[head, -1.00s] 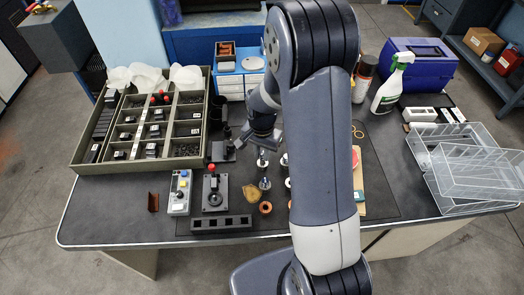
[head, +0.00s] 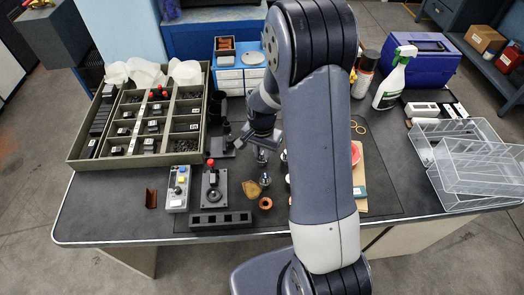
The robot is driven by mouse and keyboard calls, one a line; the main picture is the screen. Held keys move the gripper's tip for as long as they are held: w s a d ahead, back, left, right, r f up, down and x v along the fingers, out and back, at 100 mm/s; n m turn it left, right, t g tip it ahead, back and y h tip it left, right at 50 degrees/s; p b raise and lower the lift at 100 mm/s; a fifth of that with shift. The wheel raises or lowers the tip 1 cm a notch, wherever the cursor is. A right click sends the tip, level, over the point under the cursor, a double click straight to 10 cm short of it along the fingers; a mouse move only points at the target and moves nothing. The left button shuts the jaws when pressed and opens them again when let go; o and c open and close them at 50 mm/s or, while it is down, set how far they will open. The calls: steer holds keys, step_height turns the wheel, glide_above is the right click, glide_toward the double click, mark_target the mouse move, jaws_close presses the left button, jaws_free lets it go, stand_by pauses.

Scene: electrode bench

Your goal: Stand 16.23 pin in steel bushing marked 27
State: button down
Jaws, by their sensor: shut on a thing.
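My gripper (head: 260,142) is over the middle of the bench, just behind a small group of steel pieces, and is shut. What it grips is too small and too hidden to make out clearly, so I cannot read a size on the pin. A steel piece (head: 262,159) stands just below and in front of the gripper. Another (head: 264,180) stands nearer the front edge, and others are partly hidden behind my arm. I cannot read any marking, so I cannot tell which is bushing 27.
A compartment tray (head: 119,165) lies at the left. A black lever press (head: 215,189), a grey button box (head: 180,189) and a copper ring (head: 266,203) are near the front. A spray bottle (head: 393,80) and clear baskets (head: 458,165) stand at the right. My arm hides the middle right.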

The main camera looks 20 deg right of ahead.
steer(key=c, duration=1.2)
jaws_free()
steer(key=shift+c, duration=0.2)
step_height(320, 180, up, 11)
steer(key=shift+f, duration=0.2)
step_height(320, 180, down, 11)
steer(key=shift+r, duration=0.45)
steer(key=shift+f, duration=0.1)
